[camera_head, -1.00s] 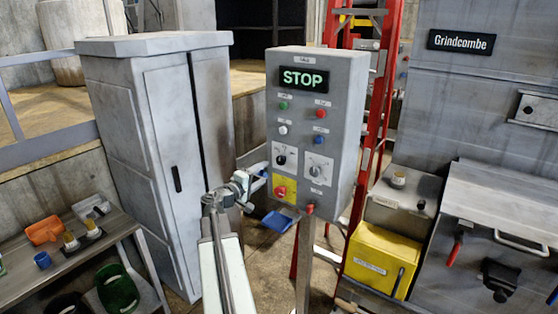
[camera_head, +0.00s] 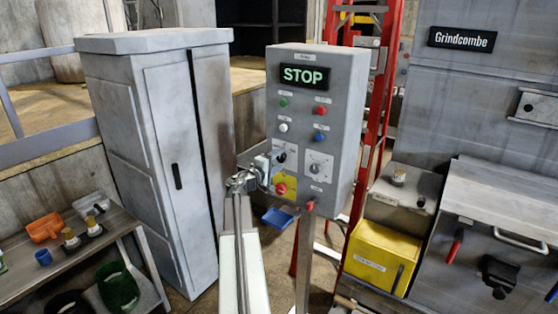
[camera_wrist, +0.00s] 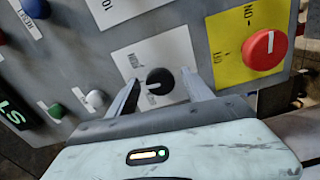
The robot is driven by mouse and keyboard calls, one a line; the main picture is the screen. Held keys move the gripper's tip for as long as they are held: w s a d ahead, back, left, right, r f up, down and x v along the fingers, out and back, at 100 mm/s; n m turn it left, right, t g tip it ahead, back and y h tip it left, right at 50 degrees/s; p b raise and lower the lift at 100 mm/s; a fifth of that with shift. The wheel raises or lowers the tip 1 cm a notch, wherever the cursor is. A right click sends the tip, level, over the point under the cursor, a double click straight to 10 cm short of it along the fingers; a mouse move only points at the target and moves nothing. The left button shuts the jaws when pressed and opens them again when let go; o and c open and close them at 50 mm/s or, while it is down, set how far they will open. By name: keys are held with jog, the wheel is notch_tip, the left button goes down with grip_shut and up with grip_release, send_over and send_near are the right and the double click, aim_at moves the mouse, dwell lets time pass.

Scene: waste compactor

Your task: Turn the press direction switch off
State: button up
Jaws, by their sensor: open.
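The left black rotary switch (camera_head: 279,157) sits on a white plate on the grey control panel (camera_head: 345,130). In the wrist view the black knob (camera_wrist: 160,82) has a light pointer mark towards its left side. My gripper (camera_head: 272,162) is in front of this switch and partly hides it in the head view. In the wrist view my gripper (camera_wrist: 160,77) is open, with one finger on each side of the knob. I cannot tell whether the fingers touch it.
A red knob (camera_wrist: 264,50) on a yellow plate is close to the right finger. A second rotary switch (camera_head: 316,168) is to the right. A lit STOP display (camera_head: 304,77) and several coloured buttons are above. A red ladder (camera_head: 377,110) stands behind the panel.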

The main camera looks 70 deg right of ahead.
grip_shut()
jog(key=shift+n, duration=0.6)
grip_release()
jog(key=shift+a, duration=0.15)
jog(key=v, duration=0.7)
jog(key=shift+a, duration=0.25)
